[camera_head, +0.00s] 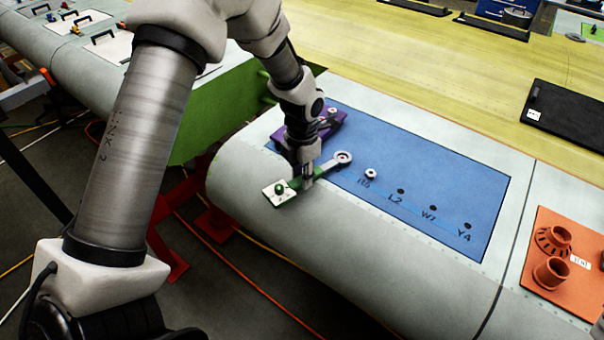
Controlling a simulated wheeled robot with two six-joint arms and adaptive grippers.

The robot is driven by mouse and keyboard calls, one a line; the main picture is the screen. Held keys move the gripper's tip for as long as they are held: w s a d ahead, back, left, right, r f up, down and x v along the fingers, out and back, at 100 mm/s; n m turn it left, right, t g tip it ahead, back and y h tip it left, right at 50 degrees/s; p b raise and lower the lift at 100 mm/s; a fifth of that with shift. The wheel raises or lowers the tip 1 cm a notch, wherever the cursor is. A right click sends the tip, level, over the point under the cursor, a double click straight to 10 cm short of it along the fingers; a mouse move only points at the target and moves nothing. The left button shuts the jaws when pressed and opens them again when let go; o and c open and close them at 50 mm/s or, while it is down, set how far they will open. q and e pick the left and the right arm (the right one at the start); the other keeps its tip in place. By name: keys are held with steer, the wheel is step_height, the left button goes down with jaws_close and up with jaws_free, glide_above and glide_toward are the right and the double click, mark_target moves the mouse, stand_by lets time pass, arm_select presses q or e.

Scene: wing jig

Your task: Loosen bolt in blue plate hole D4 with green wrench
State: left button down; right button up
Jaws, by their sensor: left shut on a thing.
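A bolt (370,174) sits in the plate near a label I cannot read clearly; I cannot make out D4. My left gripper (307,178) is shut on the green wrench (322,171). The wrench's grey ring end (343,158) points right, over the blue plate and to the left of the bolt. Something pale shows inside the ring; I cannot tell whether the ring is around a bolt.
A purple holder (322,125) stands behind my gripper. An orange plate with cup-like parts (565,262) is at the right. A black tray (565,115) lies at the far right.

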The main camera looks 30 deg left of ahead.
arm_select(q)
step_height(320, 180, up, 5)
steer(key=p, duration=0.3)
steer(key=shift+f+p, duration=0.15)
steer(key=shift+p, duration=0.2)
steer(key=shift+r, duration=1.2)
